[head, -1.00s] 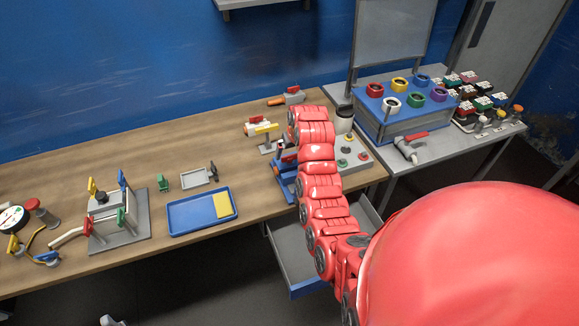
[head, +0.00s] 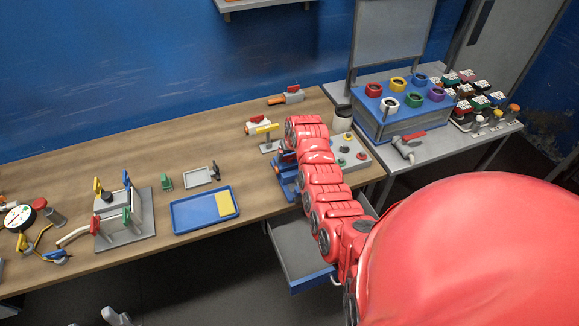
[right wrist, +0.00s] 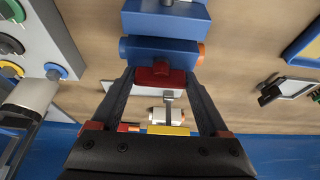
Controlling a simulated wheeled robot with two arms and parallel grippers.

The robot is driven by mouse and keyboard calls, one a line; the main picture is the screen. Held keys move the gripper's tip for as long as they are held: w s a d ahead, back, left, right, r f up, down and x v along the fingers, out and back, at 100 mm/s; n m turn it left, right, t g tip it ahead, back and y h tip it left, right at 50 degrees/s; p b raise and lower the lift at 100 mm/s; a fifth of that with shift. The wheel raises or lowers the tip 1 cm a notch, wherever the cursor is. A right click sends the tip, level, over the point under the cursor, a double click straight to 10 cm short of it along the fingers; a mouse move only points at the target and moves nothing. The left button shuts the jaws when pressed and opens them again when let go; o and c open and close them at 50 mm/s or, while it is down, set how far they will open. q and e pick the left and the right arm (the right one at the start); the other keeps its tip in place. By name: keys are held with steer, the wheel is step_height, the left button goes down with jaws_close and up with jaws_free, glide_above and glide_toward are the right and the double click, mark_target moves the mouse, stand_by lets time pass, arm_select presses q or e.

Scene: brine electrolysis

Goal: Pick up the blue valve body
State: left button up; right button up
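The blue valve body (right wrist: 145,48) lies crosswise in the right wrist view, with an orange end at its right and a red part (right wrist: 158,76) on its near side. In the head view, blue parts (head: 287,178) at that spot show beside my right arm, which partly covers them. My right gripper (right wrist: 162,72) is open. Its two black fingers stand on either side of the red part, with the tips close to the blue cylinder. I cannot tell whether they touch it. In the head view my arm hides this gripper. My left gripper is not in view.
A blue tray (head: 190,224) with a yellow pad lies on the wooden table left of the valve. A yellow-and-white valve (head: 262,128) and an orange-ended one (head: 290,96) stand behind. A grey button box (head: 357,157) is close on the right. An open drawer (head: 297,250) juts out below.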

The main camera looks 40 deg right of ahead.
jaws_close()
stand_by(0.4)
